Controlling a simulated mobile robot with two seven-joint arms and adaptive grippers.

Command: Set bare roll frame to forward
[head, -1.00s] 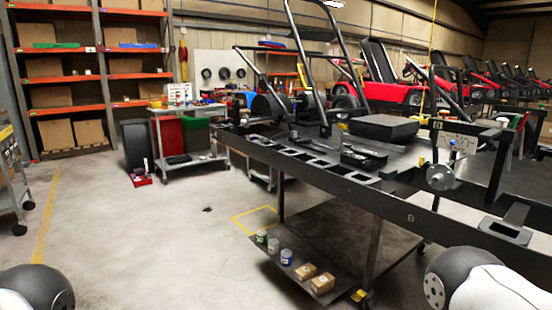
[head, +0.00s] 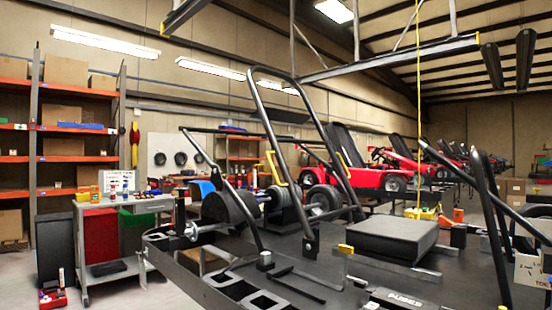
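A tall black tubular hoop, apparently the roll frame (head: 280,150), stands on the near kart stand (head: 346,244) in the head view. It leans, with its rounded top up and to the left and its feet lower right. A thinner slanted black tube (head: 222,190) and a crossbar stand beside and behind it. Yellow fittings (head: 275,168) show near the hoop's legs. I cannot tell whether the hoop is latched. Neither of my grippers is in view.
A black padded block (head: 391,238) lies on the stand, right of the hoop. More dark tubes (head: 490,205) rise at the right. A grey cart (head: 112,204) stands left, before orange shelves (head: 66,160). A yellow hanging line (head: 419,110) drops from above. Red karts (head: 400,177) stand behind.

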